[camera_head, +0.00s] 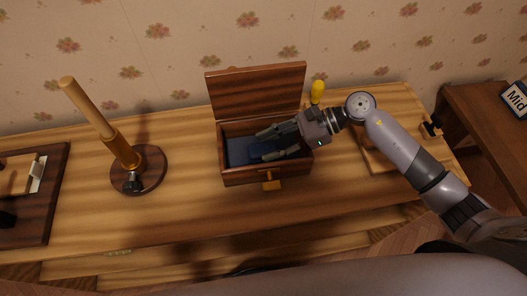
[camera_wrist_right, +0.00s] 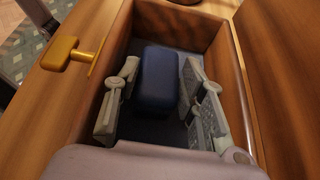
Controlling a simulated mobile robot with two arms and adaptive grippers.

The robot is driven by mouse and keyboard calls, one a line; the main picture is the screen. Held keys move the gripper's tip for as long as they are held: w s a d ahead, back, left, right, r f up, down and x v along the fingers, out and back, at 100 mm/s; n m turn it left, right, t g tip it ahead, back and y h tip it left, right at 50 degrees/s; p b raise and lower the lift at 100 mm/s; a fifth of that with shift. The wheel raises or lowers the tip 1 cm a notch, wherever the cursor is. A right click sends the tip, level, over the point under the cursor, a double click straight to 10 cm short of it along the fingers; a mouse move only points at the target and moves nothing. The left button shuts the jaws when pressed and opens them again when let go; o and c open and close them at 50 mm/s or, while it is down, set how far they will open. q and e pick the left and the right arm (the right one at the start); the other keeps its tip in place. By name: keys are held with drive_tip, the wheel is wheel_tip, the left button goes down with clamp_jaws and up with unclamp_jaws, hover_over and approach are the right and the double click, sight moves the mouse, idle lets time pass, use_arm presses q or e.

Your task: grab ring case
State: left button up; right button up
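The ring case, a small dark blue rounded box, lies inside an open wooden box (camera_head: 266,178) on the dresser top. The blue ring case (camera_wrist_right: 160,82) shows clearly in the right wrist view, between the two fingers of my right gripper (camera_wrist_right: 160,98). The gripper is open, with a gap visible on the right side of the case; whether the left finger touches it I cannot tell. In the head view my right gripper (camera_head: 270,143) reaches into the box from the right and partly covers the blue contents. My left gripper is not in view.
The box lid (camera_head: 257,91) stands raised at the back, and a gold clasp (camera_head: 271,182) juts from the front. A wooden stand with a gold post (camera_head: 122,150) is to the left. A yellow object (camera_head: 317,92) stands behind the gripper. A dark tray (camera_head: 40,215) lies far left.

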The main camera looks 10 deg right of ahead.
drive_tip(key=c, duration=0.6)
drive_tip(key=shift+o, duration=0.2)
drive_tip(key=shift+r, duration=0.15)
